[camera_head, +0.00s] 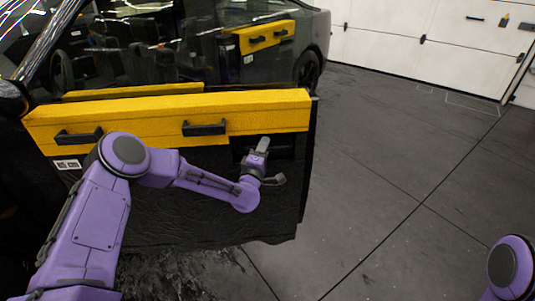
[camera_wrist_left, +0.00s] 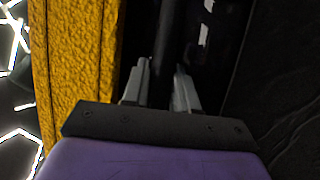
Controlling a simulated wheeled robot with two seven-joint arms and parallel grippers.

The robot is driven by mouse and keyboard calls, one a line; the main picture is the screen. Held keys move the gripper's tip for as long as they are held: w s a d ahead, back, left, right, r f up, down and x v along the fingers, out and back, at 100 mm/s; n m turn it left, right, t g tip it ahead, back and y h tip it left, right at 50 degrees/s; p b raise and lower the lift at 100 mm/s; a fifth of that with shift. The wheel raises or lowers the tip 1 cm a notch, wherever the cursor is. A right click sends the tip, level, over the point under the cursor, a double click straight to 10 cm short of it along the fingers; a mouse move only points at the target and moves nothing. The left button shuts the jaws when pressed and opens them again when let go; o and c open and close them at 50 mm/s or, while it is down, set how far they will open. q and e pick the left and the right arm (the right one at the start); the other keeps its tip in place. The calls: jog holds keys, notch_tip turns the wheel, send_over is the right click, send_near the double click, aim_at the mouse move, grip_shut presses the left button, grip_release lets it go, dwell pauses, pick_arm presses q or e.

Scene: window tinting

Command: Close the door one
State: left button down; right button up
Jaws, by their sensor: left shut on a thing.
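The open car door (camera_head: 200,215) stands across the left half of the head view. It has a black lower panel and a yellow padded bar (camera_head: 262,112) along its top. My left gripper (camera_head: 262,148) is at the door's right part, just below the yellow bar. In the left wrist view, its two grey fingers (camera_wrist_left: 161,85) are shut on a dark upright bar (camera_wrist_left: 165,45), which looks like the door's handle. The yellow bar (camera_wrist_left: 75,70) is close on the left there. The fingertips' contact is partly in shadow. My right gripper is not in view; only a purple arm part shows at lower right.
Two black handles (camera_head: 204,128) are fixed on the yellow bar. The car's glass and dark body (camera_head: 305,30) stand behind the door. The grey floor (camera_head: 400,170) to the right is clear up to white garage doors (camera_head: 385,25).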

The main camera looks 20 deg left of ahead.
pick_arm(q)
jog(key=c, duration=1.2)
grip_release()
jog(key=shift+w+a+f, duration=0.1)
jog(key=shift+a, duration=0.05)
jog(key=shift+c, duration=0.2)
jog(key=a+b+v, duration=0.1)
jog(key=v, duration=0.9)
jog(key=shift+s+d+b, duration=0.3)
jog(key=shift+d, duration=0.2)
